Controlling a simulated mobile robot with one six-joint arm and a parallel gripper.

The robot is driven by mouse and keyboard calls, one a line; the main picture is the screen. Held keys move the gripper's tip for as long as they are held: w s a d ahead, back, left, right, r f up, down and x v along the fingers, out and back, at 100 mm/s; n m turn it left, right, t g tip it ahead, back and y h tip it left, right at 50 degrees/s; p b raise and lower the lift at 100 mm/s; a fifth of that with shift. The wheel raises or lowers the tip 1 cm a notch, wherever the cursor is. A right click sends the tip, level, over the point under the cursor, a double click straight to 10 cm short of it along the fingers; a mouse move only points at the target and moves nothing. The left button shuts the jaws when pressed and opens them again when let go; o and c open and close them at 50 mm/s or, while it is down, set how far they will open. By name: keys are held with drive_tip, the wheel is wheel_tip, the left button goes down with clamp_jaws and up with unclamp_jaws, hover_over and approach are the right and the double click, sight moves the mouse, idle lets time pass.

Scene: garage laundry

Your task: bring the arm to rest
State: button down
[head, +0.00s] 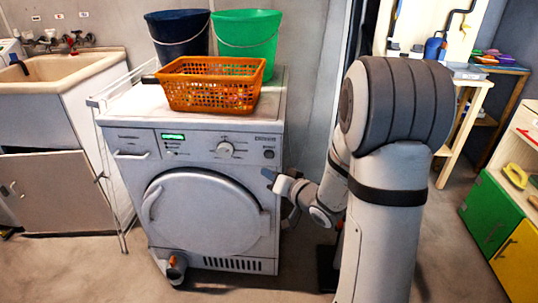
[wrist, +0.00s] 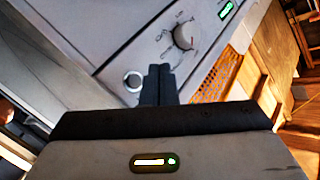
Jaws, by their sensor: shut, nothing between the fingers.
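My gripper (wrist: 160,72) is shut and empty in the wrist view, its two dark fingers together in front of the washing machine's control panel. In the head view my gripper (head: 270,178) is near the right front edge of the washing machine (head: 133,190), below the panel's right end. I cannot tell whether it touches the machine. My arm is bent, its upper part large at the right of centre. The machine's round door (head: 205,213) looks closed and its display is lit green.
An orange basket (head: 210,85), a dark blue bucket (head: 178,32) and a green bucket (head: 246,35) stand on the machine. A sink (head: 60,68) is at left. Green and yellow cabinets (head: 490,212) stand at right. Floor shows between my arm and the cabinets.

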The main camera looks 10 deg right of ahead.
drive_tip(key=s+d+r+g+h+p, duration=0.2)
drive_tip(key=s+r+h+p, duration=0.15)
drive_tip(key=r+p, duration=0.3)
drive_tip(key=s+d+r+g+h+p, duration=0.2)
drive_tip(key=d+r+h+p, duration=0.15)
drive_tip(key=r+p, duration=0.35)
drive_tip(key=s+a+r+n+g+p, duration=0.1)
drive_tip(key=s+a+r+g+p, duration=0.1)
drive_tip(key=s+r+g+p, duration=0.2)
drive_tip(key=s+a+r+n+g+p, duration=0.1)
drive_tip(key=s+a+r+g+p, duration=0.2)
drive_tip(key=s+r+p, duration=0.3)
drive_tip(key=s+r+g, duration=0.1)
drive_tip(key=s+r, duration=0.3)
drive_tip(key=s, duration=0.6)
drive_tip(key=shift+s+a+r+p, duration=0.15)
drive_tip(key=shift+s+a+p, duration=0.1)
drive_tip(key=shift+p, duration=0.1)
